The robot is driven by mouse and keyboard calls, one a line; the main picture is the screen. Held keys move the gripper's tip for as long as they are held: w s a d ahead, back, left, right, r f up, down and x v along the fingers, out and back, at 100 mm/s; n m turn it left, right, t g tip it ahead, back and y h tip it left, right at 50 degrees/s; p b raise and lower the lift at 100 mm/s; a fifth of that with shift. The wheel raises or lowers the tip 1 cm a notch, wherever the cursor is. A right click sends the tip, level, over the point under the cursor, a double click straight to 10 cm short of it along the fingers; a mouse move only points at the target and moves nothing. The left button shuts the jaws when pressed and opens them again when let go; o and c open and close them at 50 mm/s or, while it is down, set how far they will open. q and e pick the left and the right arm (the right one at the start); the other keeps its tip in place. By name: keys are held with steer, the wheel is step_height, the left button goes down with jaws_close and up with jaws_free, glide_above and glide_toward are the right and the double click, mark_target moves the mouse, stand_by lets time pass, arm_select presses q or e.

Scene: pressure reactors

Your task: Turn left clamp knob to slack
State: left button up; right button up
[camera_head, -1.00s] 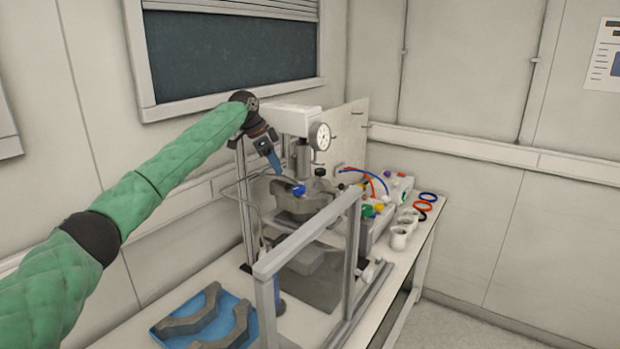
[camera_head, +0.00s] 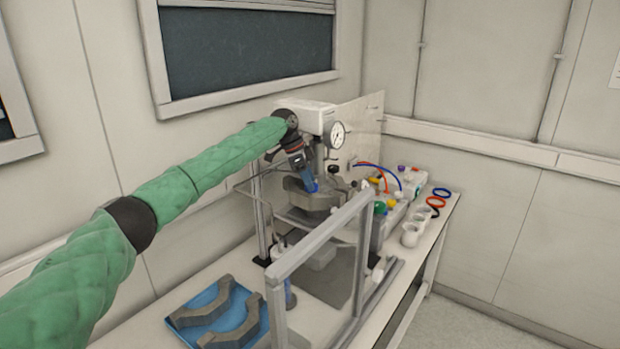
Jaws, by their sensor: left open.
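The left clamp knob (camera_head: 315,188) is blue and sits on the front of the grey clamp (camera_head: 309,200) of the reactor. My left gripper (camera_head: 311,186) comes down from the upper left, and its blue fingers are at the knob, partly hiding it. The jaws are open; I cannot tell whether they touch the knob. My right gripper is not in view.
A grey metal frame (camera_head: 322,231) stands in front of the reactor. A blue tray (camera_head: 183,321) with grey clamp halves lies at the front left. A pressure gauge (camera_head: 337,134) is on the reactor. White cups (camera_head: 411,236) and coloured rings (camera_head: 436,202) stand at the right.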

arm_select(q)
steer(key=shift+d+f, duration=0.2)
steer(key=shift+f, duration=0.4)
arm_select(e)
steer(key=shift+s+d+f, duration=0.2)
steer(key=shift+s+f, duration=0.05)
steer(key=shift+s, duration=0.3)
arm_select(q)
steer(key=c, duration=0.7)
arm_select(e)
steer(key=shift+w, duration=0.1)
